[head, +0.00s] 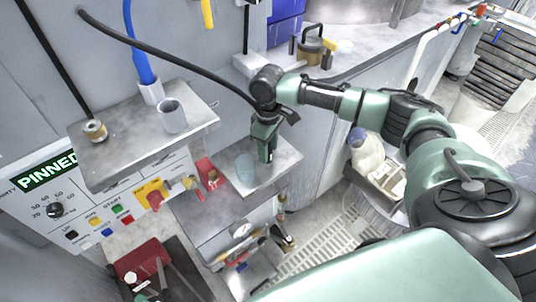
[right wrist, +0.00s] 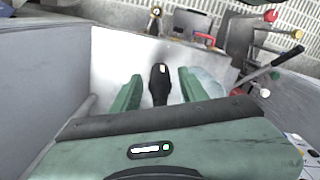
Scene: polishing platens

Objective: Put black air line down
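The black air line (head: 165,53) runs from the wall at the upper left down to my right wrist in the head view, where its end passes behind the wrist. My right gripper (head: 265,152) points down over a small grey shelf (head: 285,165). In the right wrist view, a black end piece with a pale label (right wrist: 160,86) stands between the fingers (right wrist: 160,88), with a gap on each side. The fingers look open around it. Whether the piece touches the shelf, I cannot tell. My left gripper is not in view.
A translucent cup (head: 246,168) stands beside my right gripper. A larger shelf (head: 130,150) at left carries a grey cup (head: 172,116), a holder with a blue line (head: 140,50), and a brass fitting (head: 95,131) on another black line. A control panel (head: 95,210) is below.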

